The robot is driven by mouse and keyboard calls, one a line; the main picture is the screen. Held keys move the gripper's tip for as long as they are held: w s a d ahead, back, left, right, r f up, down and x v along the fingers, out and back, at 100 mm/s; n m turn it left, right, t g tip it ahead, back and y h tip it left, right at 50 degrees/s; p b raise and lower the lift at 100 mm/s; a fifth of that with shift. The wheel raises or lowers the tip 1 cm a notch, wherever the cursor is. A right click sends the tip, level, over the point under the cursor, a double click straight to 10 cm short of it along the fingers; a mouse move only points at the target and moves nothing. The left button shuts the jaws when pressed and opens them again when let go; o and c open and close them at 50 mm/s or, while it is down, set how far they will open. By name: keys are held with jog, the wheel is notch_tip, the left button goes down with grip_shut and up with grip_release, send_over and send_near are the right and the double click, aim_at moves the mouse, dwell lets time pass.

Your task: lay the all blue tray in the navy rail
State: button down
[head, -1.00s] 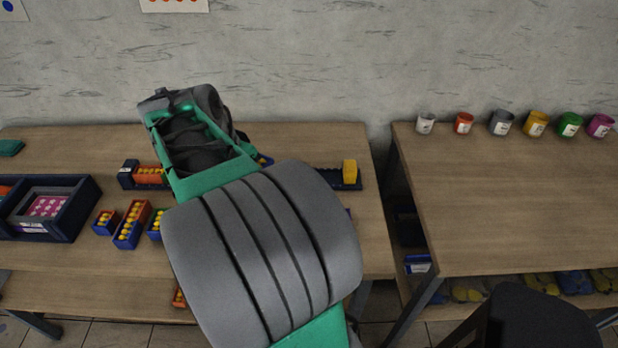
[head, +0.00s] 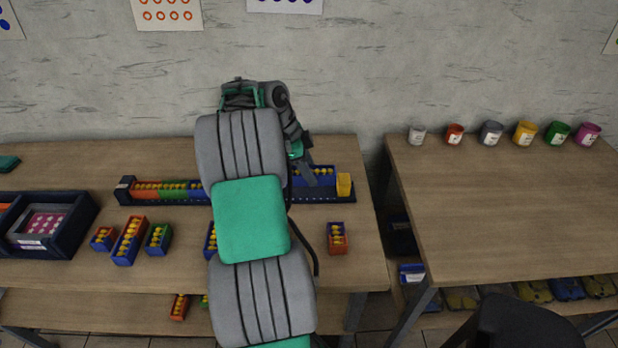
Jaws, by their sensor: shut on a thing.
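The navy rail (head: 130,200) runs left to right along the back of the left table, its middle hidden by my arm. An all blue tray (head: 326,171) with yellow balls shows at the rail's right part, at my gripper (head: 318,179). My gripper points down and is shut on this tray; its fingertips are small and partly unclear. The tray looks in or just above the rail; I cannot tell whether it rests on the bottom. An orange tray (head: 147,187), a green tray (head: 173,189) and a blue section (head: 198,190) sit in the rail's left part.
A yellow block (head: 344,184) stands at the rail's right end. Several small trays stand in front, including an orange and blue one (head: 337,238) at right. A dark box (head: 72,237) is at left. Paint cups (head: 490,133) line the right table, otherwise clear.

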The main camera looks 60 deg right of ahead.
send_over(309, 192)
notch_tip(309, 192, down, 4)
jog(key=shift+f+p, duration=0.25)
jog(key=shift+p, duration=0.15)
jog(key=shift+f, duration=0.4)
jog(key=shift+f+b, duration=0.6)
jog(key=shift+b, duration=0.1)
jog(key=c, duration=0.8)
grip_release()
jog(key=shift+c, duration=0.2)
jog(key=shift+r, duration=0.1)
